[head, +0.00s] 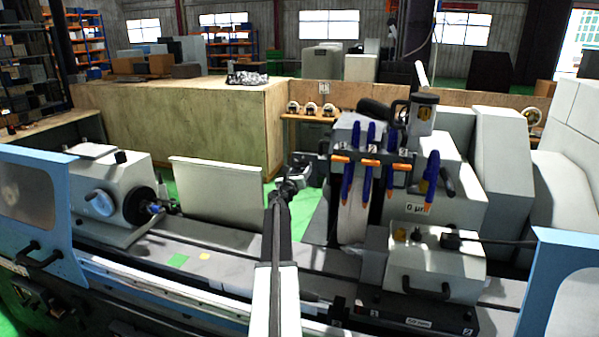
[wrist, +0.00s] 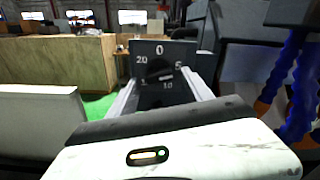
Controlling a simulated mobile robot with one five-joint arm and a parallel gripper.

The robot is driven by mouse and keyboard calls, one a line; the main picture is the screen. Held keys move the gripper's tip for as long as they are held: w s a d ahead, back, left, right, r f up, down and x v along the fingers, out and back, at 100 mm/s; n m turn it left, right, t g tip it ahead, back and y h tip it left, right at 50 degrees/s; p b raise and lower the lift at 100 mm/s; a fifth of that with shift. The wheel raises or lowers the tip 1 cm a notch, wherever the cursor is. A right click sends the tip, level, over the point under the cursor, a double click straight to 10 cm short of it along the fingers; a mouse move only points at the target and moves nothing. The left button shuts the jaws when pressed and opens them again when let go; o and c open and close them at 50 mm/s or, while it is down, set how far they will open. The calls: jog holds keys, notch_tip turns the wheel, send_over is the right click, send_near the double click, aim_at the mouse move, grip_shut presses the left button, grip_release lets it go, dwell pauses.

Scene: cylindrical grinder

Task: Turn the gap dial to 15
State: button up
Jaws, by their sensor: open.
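The gap dial (wrist: 160,68) shows in the wrist view as a dark plate with white marks: 0 at top, 5 at right, 10 below, 20 at left. Only a "1" of the mark at lower left can be read. The dark knob in its middle blends with the plate, and I cannot tell which mark it points to. My gripper (wrist: 160,84) is open, its two pale fingers reaching toward the dial, one on each side of its lower part. I cannot tell whether they touch it. In the head view my gripper (head: 290,184) is small and dark, and the dial cannot be made out.
Blue and orange coolant nozzles (head: 368,165) hang right of my gripper, beside the wheel housing. A pale upright panel (head: 215,190) stands to the left. The workhead (head: 110,190) is at far left, and a grey unit (head: 437,265) sits at right on the machine bed.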

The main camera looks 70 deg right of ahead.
jog(key=shift+d, duration=0.5)
jog(key=shift+a, duration=0.1)
grip_shut()
